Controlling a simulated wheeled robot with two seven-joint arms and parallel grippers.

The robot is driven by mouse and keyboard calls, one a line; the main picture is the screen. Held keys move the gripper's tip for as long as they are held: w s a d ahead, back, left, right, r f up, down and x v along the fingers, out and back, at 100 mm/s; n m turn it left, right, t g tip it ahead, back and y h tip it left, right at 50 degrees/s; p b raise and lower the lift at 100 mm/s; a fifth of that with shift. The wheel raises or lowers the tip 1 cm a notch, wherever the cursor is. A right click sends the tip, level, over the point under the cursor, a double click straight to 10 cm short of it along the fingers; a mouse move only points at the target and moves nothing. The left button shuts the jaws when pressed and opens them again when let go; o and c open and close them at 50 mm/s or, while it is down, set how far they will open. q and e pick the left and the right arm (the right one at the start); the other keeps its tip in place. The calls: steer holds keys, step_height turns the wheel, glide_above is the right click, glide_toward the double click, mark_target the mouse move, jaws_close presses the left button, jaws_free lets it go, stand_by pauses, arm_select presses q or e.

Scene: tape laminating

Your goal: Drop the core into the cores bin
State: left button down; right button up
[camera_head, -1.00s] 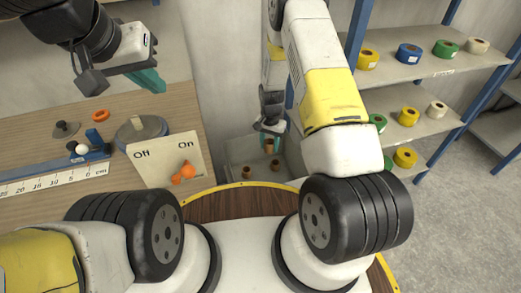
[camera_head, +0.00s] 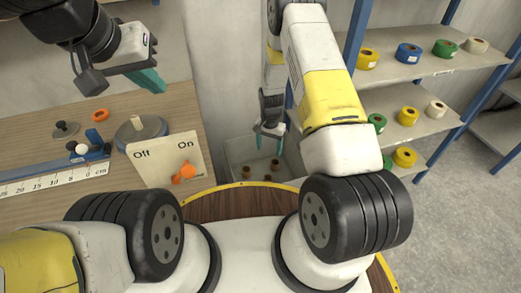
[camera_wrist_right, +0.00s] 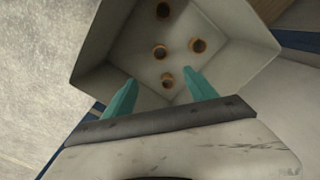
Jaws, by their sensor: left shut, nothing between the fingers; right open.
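The cores bin is a pale open box (camera_head: 238,152) on the floor right of the workbench; it also shows in the right wrist view (camera_wrist_right: 110,45). Several brown cardboard cores lie in it, among them one core (camera_head: 246,173) at the left and another (camera_wrist_right: 198,45) seen from above. My right gripper (camera_head: 269,148) is over the bin, pointing down, open and empty. In the right wrist view its teal fingers (camera_wrist_right: 160,79) stand apart with cores visible below them. My left gripper (camera_head: 154,84) is shut and empty above the workbench.
A shelf (camera_head: 425,68) with several tape rolls stands right of my right arm. The workbench (camera_head: 60,110) at left carries a ruler (camera_head: 55,182), a round disc (camera_head: 140,130) and an Off/On panel (camera_head: 150,165) with an orange knob (camera_head: 184,172).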

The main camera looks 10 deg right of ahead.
step_height(320, 180, up, 8)
steer(key=shift+f, duration=0.2)
stand_by(0.4)
steer(key=s+d+r+n+t+y, duration=0.1)
steer(key=s+r, duration=0.2)
steer(key=r, duration=1.1)
steer(key=s+r+n+t+y, duration=0.1)
steer(key=s+r+t, duration=0.15)
steer(key=r, duration=1.05)
steer(key=s+r+n+t, duration=0.1)
steer(key=s+r+n, duration=0.1)
steer(key=s+r, duration=0.4)
steer(key=s+d+r+n+t, duration=0.1)
steer(key=s+r, duration=0.6)
steer(key=s, duration=0.7)
steer(key=shift+s+d+r+n+t, duration=0.15)
steer(key=shift+s+r+n+t, duration=0.15)
steer(key=shift+n, duration=0.4)
steer(key=shift+w, duration=0.1)
